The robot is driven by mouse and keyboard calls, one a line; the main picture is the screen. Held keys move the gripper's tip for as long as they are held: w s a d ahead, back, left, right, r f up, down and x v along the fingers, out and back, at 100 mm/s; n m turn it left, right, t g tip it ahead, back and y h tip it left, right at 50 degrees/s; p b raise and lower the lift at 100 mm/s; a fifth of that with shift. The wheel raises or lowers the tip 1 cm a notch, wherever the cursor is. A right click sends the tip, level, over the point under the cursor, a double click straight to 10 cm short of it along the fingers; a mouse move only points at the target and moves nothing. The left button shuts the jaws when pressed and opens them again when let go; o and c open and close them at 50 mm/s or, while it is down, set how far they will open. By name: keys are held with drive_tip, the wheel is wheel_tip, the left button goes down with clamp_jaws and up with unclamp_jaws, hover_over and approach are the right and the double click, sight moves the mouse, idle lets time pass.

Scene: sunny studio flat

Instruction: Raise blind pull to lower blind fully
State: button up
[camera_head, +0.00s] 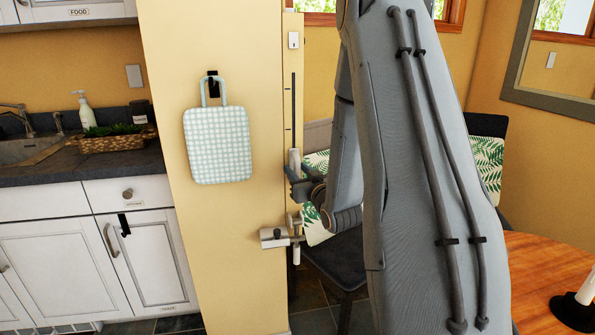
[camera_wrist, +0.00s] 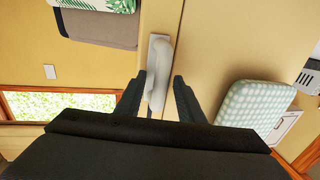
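The blind pull (camera_head: 294,160) is a pale upright handle on the edge of the yellow wall, below a dark vertical slot (camera_head: 293,100). It also shows in the wrist view (camera_wrist: 159,70) as a white handle, standing between my two fingers. My gripper (camera_wrist: 160,78) is open around the handle, with a narrow gap seen beside each finger. In the head view my gripper (camera_head: 298,180) is at the handle's lower part, partly hidden by my arm. The blind itself cannot be made out; the window (camera_head: 320,6) shows only its lower edge.
A pale bracket-like fitting (camera_head: 275,237) juts out below the handle. A cushioned chair (camera_head: 335,255) stands behind my arm. A wooden table (camera_head: 545,265) is at the lower right.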

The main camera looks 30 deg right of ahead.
clamp_jaws()
wheel_tip(320, 180, up, 25)
drive_tip(key=p, duration=1.1)
drive_tip(key=shift+w+f+p, duration=0.1)
drive_tip(key=shift+f+p, duration=0.1)
drive_tip(key=shift+p, duration=0.2)
drive_tip(key=shift+r, duration=0.1)
drive_tip(key=shift+c, duration=1.2)
unclamp_jaws()
drive_tip(key=shift+o, duration=1.2)
